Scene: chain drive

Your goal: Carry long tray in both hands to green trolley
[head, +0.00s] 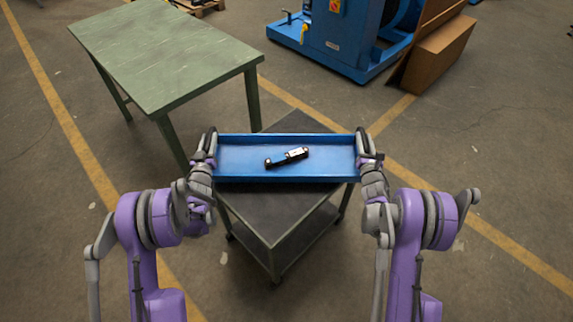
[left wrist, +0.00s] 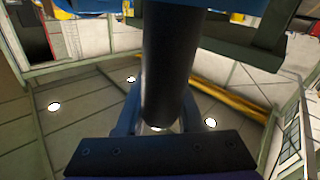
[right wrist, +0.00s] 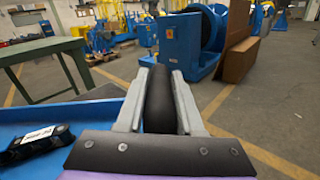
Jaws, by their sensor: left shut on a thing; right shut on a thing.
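The long blue tray (head: 235,157) lies level across the middle of the head view. A small black and white chain piece (head: 287,157) lies in it, and also shows in the right wrist view (right wrist: 38,143). My left gripper (head: 211,146) is shut on the tray's left end. My right gripper (head: 364,146) is shut on its right end; the right wrist view shows a dark handle (right wrist: 160,98) between the fingers. The trolley (head: 272,226), with a dark top and grey-green frame, is beneath the tray. I cannot tell whether the tray touches it.
A green table (head: 165,52) stands at the back left, close to the trolley. A blue machine (head: 335,40) and a brown cardboard box (head: 438,50) stand at the back right. The floor on the right is open, with yellow lines.

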